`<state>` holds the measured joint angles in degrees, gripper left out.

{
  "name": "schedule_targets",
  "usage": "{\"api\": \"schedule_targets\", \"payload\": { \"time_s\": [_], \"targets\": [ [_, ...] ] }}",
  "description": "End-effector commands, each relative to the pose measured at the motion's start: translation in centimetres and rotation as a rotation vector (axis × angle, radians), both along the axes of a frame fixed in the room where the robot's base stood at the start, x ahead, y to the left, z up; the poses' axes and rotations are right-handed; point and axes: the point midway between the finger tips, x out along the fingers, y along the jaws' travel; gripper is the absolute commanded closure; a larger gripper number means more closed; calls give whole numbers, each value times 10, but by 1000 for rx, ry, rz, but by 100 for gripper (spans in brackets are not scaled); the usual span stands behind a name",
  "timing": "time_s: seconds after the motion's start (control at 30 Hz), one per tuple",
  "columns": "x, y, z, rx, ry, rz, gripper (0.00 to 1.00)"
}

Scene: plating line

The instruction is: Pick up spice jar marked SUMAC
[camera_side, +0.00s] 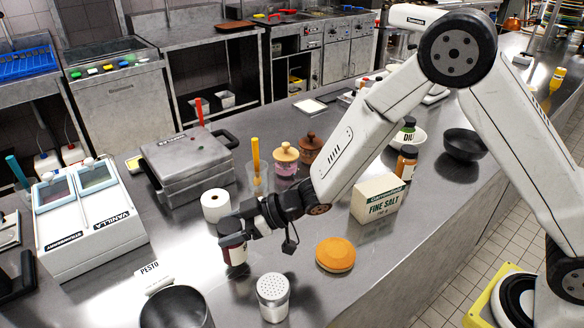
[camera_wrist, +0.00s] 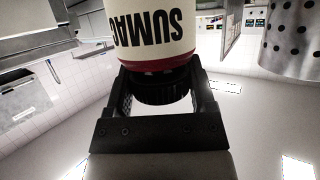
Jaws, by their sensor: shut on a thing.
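The spice jar marked SUMAC shows in the wrist view (camera_wrist: 155,28) with a cream label, a dark red band and a black cap; its lettering is upside down in that picture. In the side view the jar (camera_side: 235,255) is small, left of centre, below my gripper (camera_side: 231,236). My gripper also shows in the wrist view (camera_wrist: 163,88), with its two fingers shut on either side of the black cap. Whether the jar's base touches the counter cannot be told. The label is not readable in the side view.
A perforated steel shaker (camera_side: 272,297), a dark pot (camera_side: 175,308) and a PESTO card (camera_side: 152,277) stand close in front. A white paper roll (camera_side: 215,205) is just behind. An orange round (camera_side: 335,254) and a FINE SALT box (camera_side: 379,199) lie to the right.

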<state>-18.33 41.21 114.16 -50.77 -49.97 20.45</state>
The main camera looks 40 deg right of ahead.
Motion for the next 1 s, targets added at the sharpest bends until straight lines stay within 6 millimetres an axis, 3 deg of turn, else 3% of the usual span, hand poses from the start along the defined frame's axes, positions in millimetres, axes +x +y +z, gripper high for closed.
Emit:
{"api": "schedule_targets", "payload": {
  "time_s": [0.63, 1.0],
  "targets": [
    [-47, -22, 73, 2, -4, -1, 100],
    [-96, -45, 95, 2, -3, -1, 100]
  ]
}}
